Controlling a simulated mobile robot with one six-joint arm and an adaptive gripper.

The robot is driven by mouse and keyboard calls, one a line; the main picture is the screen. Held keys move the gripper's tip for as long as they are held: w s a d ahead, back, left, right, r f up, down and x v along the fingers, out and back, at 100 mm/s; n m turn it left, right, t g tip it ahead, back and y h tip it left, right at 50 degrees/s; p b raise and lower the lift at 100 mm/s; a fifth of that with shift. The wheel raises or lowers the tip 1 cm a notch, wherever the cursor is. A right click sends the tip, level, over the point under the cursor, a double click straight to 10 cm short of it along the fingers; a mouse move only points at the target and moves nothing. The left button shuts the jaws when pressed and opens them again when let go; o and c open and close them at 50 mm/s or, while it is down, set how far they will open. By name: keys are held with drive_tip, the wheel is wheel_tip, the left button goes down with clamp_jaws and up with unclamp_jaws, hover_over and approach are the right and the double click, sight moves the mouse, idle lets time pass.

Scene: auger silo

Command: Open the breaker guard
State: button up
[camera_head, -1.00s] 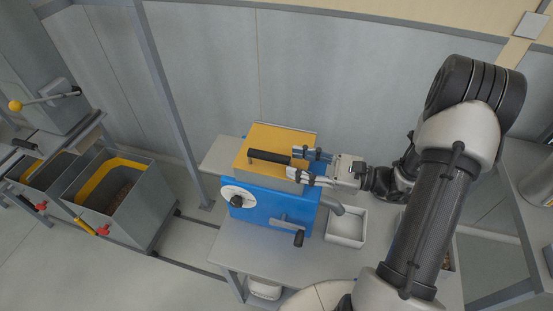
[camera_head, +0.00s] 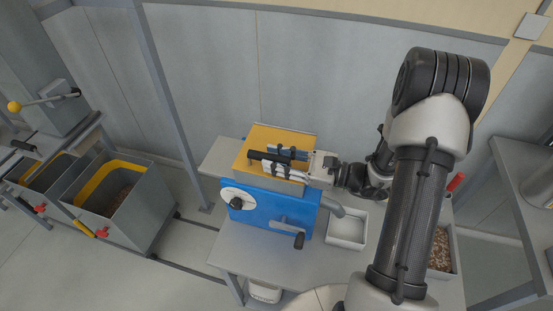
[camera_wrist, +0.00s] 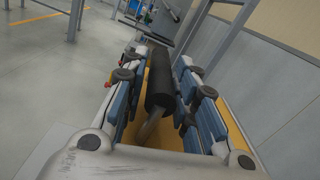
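The breaker is a blue box (camera_head: 245,208) on the bench. Its guard is a yellow-topped lid (camera_head: 285,135), lying shut over the box. A black bar handle (camera_head: 257,156) runs along the guard's top. My gripper (camera_head: 273,163) reaches in from the right over the guard, one finger on each side of the handle. In the wrist view the handle (camera_wrist: 159,88) lies between the open fingers (camera_wrist: 162,75), with gaps on both sides. Part of the handle and guard is hidden by the fingers in the head view.
A dial (camera_head: 237,202) and a crank with a dark grip (camera_head: 299,240) are on the box's front. A white tray (camera_head: 346,229) stands under the spout at right. A bin of brown pieces (camera_head: 441,250) is further right. A wall stands behind the bench.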

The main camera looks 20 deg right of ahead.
clamp_jaws()
idle(0.4)
drive_tip(key=shift+w+d+r+m+p, duration=0.15)
drive_tip(key=shift+r+m+p, duration=0.25)
drive_tip(key=shift+r+p, duration=0.5)
drive_tip(key=w+d+r+m+p, duration=0.9)
drive_tip(key=w+r+m+p, duration=0.2)
drive_tip(key=w+m+p, duration=0.1)
drive_tip(key=shift+w+m+p, duration=0.4)
drive_tip(key=shift+w+p, duration=0.4)
drive_tip(key=shift+w, duration=0.05)
drive_tip(key=shift+w+d, duration=0.1)
drive_tip(key=shift+d, duration=0.05)
